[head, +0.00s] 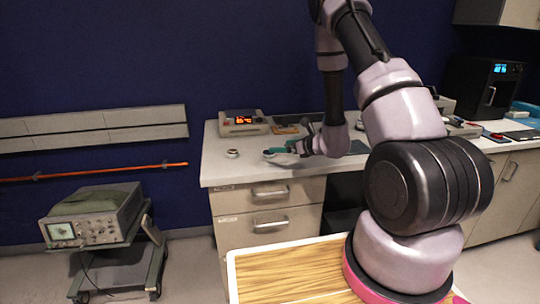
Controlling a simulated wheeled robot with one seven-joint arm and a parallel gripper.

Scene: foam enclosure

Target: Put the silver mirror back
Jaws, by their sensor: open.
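My gripper (270,153) is low over the white counter (226,172), near its front left part. Its teal fingers point left and are open. A small round pale object (232,153) sits on the counter a little left of the fingertips, apart from them. It may be the silver mirror, but it is too small to tell. Whether anything lies between the fingers is also too small to tell.
A device with a red display (243,122) stands at the back of the counter. A small orange-brown item (285,129) lies beside it. Drawers (268,195) are below. An oscilloscope on a cart (95,220) stands left. A black machine (478,88) is at right.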

